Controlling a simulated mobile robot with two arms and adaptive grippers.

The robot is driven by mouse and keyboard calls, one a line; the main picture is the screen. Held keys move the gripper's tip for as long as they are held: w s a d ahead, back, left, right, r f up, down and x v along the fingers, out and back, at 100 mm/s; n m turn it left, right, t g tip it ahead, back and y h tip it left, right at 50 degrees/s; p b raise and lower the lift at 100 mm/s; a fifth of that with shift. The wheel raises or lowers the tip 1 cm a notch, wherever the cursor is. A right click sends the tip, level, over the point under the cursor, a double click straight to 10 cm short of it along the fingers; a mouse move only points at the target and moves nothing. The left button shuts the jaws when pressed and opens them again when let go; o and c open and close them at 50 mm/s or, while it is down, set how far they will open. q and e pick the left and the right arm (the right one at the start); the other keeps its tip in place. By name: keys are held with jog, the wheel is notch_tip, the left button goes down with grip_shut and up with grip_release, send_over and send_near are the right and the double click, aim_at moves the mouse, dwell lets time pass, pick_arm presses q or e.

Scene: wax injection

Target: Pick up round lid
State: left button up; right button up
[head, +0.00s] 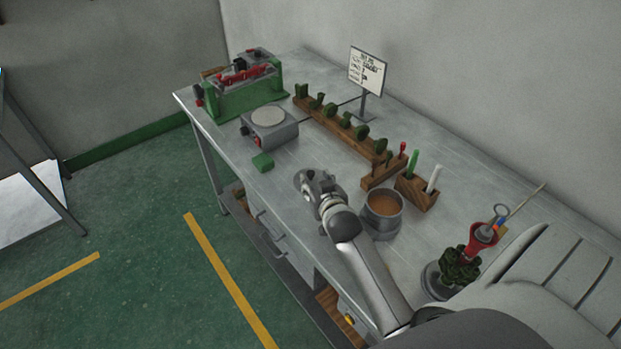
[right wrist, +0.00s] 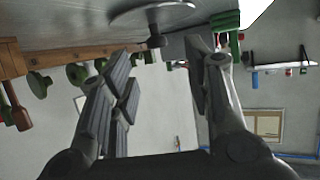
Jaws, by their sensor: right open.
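The round lid (head: 300,178) is a grey metal disc on the bench near its front edge, partly hidden by my right gripper in the head view. In the right wrist view, which looks upside down, the lid (right wrist: 152,14) shows at the top with its small dark knob (right wrist: 155,40). My right gripper (head: 313,183) is over the lid. In the right wrist view my right gripper (right wrist: 160,70) has its fingers spread, with the knob in line with the gap between them. Nothing is held. My left gripper is not in view.
A pot of brown wax (head: 384,204) stands right of my right gripper. Behind it are a wooden rack (head: 345,133) of green pieces and a tool block (head: 417,193). A sign (head: 367,72) stands behind.

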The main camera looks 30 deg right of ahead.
aim_at(311, 173)
jog(key=shift+w+d+f, duration=0.15)
jog(key=shift+w+f, duration=0.05)
jog(key=shift+w, duration=0.25)
jog(key=shift+w+f, duration=0.15)
jog(key=shift+w, duration=0.05)
jog(key=shift+w+d+f+p, duration=0.1)
jog(key=shift+w+d+p, duration=0.3)
jog(key=shift+w, duration=0.3)
jog(key=shift+x, duration=1.05)
jog(key=shift+w+d+f, duration=0.2)
jog(key=shift+w+f, duration=0.2)
jog(key=shift+w, duration=0.1)
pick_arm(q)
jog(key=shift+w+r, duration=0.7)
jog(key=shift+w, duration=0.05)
pick_arm(e)
grip_shut()
